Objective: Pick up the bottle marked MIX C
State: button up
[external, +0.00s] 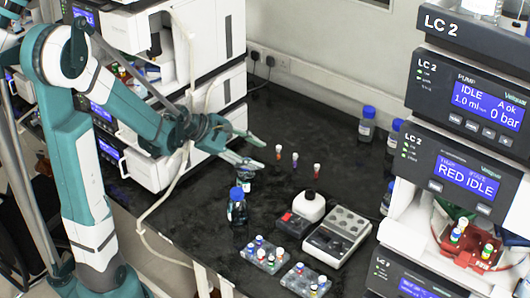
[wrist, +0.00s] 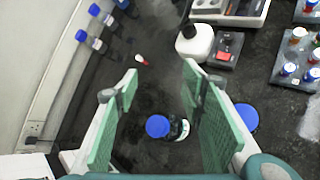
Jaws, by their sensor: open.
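My gripper (external: 258,154) is open above the bench, and its green-padded fingers (wrist: 161,85) spread in the wrist view. A small blue-capped bottle (wrist: 158,126) with a white label shows between the fingers, near their base in the picture; nothing is gripped. In the external view a bottle (external: 244,185) stands just under the gripper, partly hidden by it. A taller dark blue-capped bottle (external: 238,212) stands in front of it; a blue cap (wrist: 246,117) shows right of the fingers in the wrist view. No label reads clearly, so I cannot tell which bottle is MIX C.
Small vials (external: 295,164) stand right of the gripper. A white bottle (external: 309,206), a grey device (external: 338,236) and vial racks (external: 266,254) are nearer the front. More blue-capped bottles (external: 367,124) stand by the right instrument stack (external: 455,130).

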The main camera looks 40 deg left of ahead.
aim_at(247, 176)
jog(key=shift+w+a+f+n+t+h+p, duration=0.15)
jog(key=shift+w+a+f+n+t+h, duration=0.35)
jog(key=shift+w+a+n, duration=0.6)
jog(key=shift+w+a+f+n+t+h+p, duration=0.15)
jog(key=shift+w+a+f+n, duration=0.65)
jog(key=shift+n, duration=0.65)
jog(key=shift+w+a+f+n+t+h+p, duration=0.1)
jog(key=shift+w+a+f+n+t+h, duration=0.35)
jog(key=shift+w+a+n, duration=0.65)
jog(key=shift+s+d+f, duration=0.1)
jog(key=shift+d, duration=0.2)
jog(key=shift+f+b, duration=0.55)
jog(key=shift+f, duration=1.2)
